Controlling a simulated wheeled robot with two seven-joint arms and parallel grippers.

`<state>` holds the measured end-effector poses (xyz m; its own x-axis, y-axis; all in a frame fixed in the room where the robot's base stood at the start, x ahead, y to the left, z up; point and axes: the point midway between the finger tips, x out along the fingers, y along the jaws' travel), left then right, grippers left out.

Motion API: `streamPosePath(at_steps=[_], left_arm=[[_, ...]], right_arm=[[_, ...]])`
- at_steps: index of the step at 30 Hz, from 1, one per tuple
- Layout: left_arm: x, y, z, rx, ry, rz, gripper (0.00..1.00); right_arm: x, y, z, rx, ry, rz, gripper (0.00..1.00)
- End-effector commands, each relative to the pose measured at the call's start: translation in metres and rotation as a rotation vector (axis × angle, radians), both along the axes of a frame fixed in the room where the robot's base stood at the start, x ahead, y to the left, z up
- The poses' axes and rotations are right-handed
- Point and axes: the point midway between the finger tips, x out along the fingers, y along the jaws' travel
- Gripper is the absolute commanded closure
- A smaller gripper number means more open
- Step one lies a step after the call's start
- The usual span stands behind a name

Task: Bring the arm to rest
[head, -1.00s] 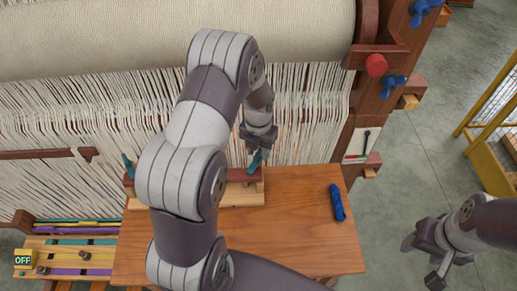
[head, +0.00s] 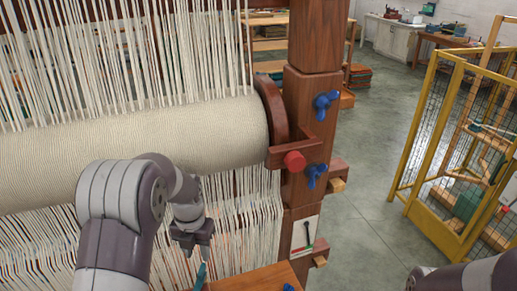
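My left arm comes in from the lower left, in front of the loom.
The loom's cloth roll (head: 130,145) and wooden post (head: 312,120) fill the left and middle. A red knob (head: 294,161) and blue knobs stick out. A wooden table corner (head: 258,281) shows below. A yellow cage (head: 424,140) stands right; the floor between is clear.

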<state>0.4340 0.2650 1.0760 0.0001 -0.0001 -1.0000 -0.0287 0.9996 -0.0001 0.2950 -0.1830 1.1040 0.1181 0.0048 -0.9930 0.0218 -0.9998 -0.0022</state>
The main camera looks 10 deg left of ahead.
Motion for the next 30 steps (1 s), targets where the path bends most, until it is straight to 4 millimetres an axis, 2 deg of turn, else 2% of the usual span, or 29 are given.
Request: streamPosePath(at_steps=[2,5,8,9,11,15,18,21,22,24,30], left_arm=[[0.001,0.000,0.000,0.001,-0.003,-0.092,0.62],[0.001,0.000,-0.003,0.007,-0.016,-0.426,0.62],[-0.014,-0.003,-0.010,0.007,-0.010,-0.940,0.62],[-0.022,-0.006,-0.010,0.009,-0.011,-1.163,0.62],[-0.034,-0.013,-0.009,0.016,-0.013,-1.502,0.62],[-0.068,-0.033,-0.001,0.047,-0.016,-2.286,0.62],[-0.095,-0.049,0.006,0.080,-0.010,-2.760,0.62],[-0.124,-0.065,0.015,0.123,0.001,-3.103,0.62],[-0.132,-0.069,0.017,-0.131,-0.001,3.135,0.62],[-0.143,-0.077,0.023,-0.154,0.001,3.106,0.62],[-0.139,-0.081,0.029,-0.191,0.002,3.086,0.62]], right_arm=[[0.000,0.000,0.000,0.000,0.000,0.000,0.44],[0.000,0.000,0.000,0.000,0.000,0.000,0.44],[0.000,0.000,0.000,0.000,0.000,0.000,0.44],[0.000,0.000,0.000,0.000,0.000,0.000,0.44],[0.000,0.000,0.000,0.000,0.000,0.000,0.44],[0.000,0.000,0.000,0.000,0.000,0.000,0.44],[0.000,0.000,0.000,0.000,0.000,0.000,0.44],[0.000,0.000,0.000,0.000,0.000,0.000,0.44],[0.000,0.000,0.000,0.000,0.000,0.000,0.44],[0.000,0.000,0.000,0.000,0.000,0.000,0.44],[0.000,0.000,0.000,0.000,0.000,0.000,0.44]])
